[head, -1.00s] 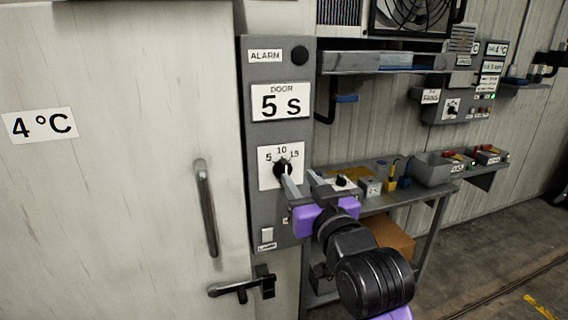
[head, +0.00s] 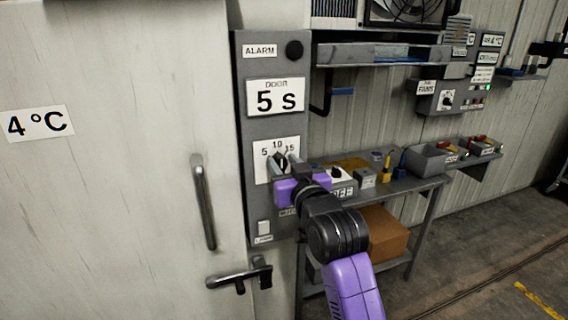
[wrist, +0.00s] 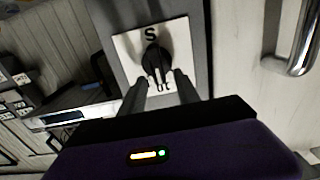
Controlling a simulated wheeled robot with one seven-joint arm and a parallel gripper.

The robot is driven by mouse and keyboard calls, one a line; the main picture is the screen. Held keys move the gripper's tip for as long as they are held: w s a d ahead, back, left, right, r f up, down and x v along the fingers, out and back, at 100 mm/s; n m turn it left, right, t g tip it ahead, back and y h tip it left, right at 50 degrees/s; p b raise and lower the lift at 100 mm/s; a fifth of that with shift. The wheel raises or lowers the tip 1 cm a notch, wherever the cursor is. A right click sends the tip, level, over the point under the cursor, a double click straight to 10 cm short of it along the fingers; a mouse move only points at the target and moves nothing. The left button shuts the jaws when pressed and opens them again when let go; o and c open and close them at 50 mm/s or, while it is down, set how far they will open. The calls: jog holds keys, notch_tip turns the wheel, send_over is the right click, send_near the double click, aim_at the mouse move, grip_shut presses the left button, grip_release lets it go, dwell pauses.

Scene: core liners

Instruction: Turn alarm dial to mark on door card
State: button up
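The alarm dial is a black knob (head: 281,161) on a white plate marked 5, 10 and 15, on the grey alarm panel (head: 241,130). The door card (head: 275,97) above it reads "5 S". My gripper (head: 285,166) is at the dial, its two grey fingers spread to either side of the knob. In the wrist view the knob (wrist: 153,62) shows between and just beyond the open fingertips (wrist: 160,82). I cannot tell whether the fingers touch it. My gripper and fingers hide part of the plate, and the knob's exact pointing is unclear.
A door with a long handle (head: 203,205) and a lower latch (head: 240,280) is left of the panel. A metal bench (head: 415,184) with small boxes and tools stands close right of my gripper. A cardboard box (head: 385,233) sits underneath. Floor is clear at right.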

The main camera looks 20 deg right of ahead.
jog(key=shift+c, duration=0.5)
grip_shut()
jog(key=n, duration=0.4)
jog(key=shift+a+f, duration=0.1)
jog(key=shift+a, duration=0.25)
jog(key=shift+a+f+n, duration=0.15)
jog(key=shift+a+n, duration=0.05)
jog(key=shift+n, duration=1.05)
jog(key=shift+a+f+n, duration=0.1)
jog(key=shift+a+n, duration=0.1)
jog(key=shift+n, duration=1.05)
jog(key=shift+o, duration=0.5)
grip_release()
